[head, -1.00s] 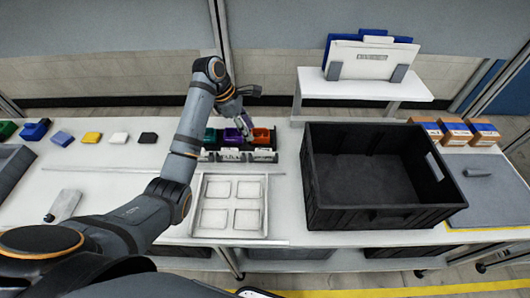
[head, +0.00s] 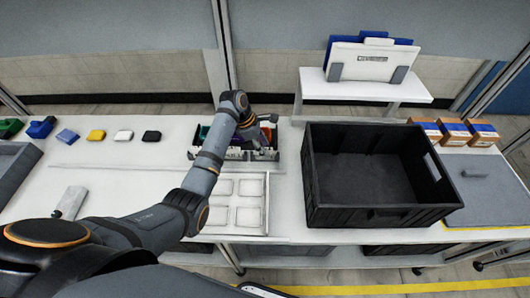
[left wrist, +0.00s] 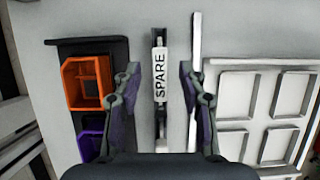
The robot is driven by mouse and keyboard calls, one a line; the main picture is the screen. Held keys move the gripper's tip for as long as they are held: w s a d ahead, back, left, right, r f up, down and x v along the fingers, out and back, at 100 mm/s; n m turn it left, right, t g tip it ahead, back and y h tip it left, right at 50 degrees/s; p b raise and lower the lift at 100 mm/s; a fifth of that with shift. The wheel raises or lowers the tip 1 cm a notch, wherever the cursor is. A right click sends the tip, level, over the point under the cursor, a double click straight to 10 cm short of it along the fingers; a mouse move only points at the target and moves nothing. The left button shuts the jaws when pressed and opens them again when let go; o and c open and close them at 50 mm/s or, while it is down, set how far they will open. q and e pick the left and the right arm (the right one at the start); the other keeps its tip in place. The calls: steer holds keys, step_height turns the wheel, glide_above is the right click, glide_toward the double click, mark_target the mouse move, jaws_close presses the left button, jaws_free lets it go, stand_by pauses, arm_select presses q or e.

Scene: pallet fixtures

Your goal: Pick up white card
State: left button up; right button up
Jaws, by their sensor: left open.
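A narrow white card marked SPARE (left wrist: 160,82) stands in the middle of the left wrist view, seen nearly from above. My left gripper (left wrist: 160,85) is open, with one finger on each side of this card and a visible gap to both. In the head view my left gripper (head: 262,142) is low over the bin rack, and my arm hides much of it. A small flat white piece (head: 124,135) lies on the table at the left, between a yellow and a black one. My right gripper is not in view.
An orange bin (left wrist: 88,82) and a purple bin (left wrist: 90,145) are beside the left finger. A white tray with square pockets (left wrist: 262,62) is to the right. A white strip (left wrist: 196,45) stands near the right finger. A large black crate (head: 375,215) stands on the table's right.

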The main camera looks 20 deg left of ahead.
arm_select(q)
jaws_close()
steer(key=shift+a+r+b, duration=0.1)
steer(key=shift+r+b, duration=0.2)
steer(key=shift+r, duration=0.3)
steer(key=s+a+r, duration=0.7)
steer(key=s+r, duration=0.5)
steer(key=shift+b, duration=0.3)
